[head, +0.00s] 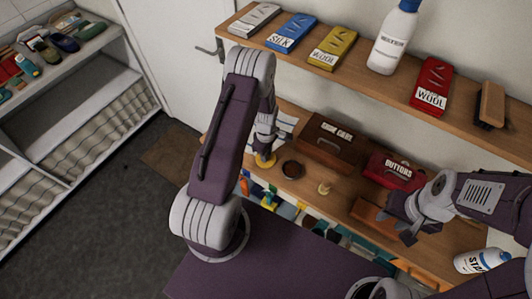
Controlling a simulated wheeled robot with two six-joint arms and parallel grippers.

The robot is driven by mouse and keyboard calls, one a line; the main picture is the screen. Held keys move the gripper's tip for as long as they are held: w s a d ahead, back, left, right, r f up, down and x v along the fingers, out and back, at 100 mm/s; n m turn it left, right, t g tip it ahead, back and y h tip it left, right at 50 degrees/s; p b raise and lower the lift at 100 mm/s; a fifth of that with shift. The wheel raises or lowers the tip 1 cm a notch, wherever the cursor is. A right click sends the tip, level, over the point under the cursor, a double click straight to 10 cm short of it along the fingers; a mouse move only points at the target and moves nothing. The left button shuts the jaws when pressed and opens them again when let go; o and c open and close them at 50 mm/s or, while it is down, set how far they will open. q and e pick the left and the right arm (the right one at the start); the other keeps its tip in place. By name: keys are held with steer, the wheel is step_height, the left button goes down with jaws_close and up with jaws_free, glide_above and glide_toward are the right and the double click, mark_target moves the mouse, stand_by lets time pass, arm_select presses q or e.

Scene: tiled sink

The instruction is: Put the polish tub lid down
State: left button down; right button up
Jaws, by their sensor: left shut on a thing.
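My left gripper (264,150) reaches down over the lower wooden shelf.
A brown box (328,140) and a red buttons box (391,171) stand behind. A white and blue bottle (482,260) lies at the right. The upper shelf (390,84) holds boxes and a bottle.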

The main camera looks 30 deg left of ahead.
arm_select(q)
steer(key=shift+s+d+f+b, duration=0.1)
steer(key=shift+d+f+b, duration=0.05)
steer(key=shift+d+b, duration=0.15)
steer(key=c, duration=1.3)
jaws_free()
steer(key=shift+a, duration=0.1)
arm_select(e)
steer(key=shift+s+d+f, duration=0.15)
steer(key=shift+d+f, duration=0.05)
steer(key=shift+d, duration=0.05)
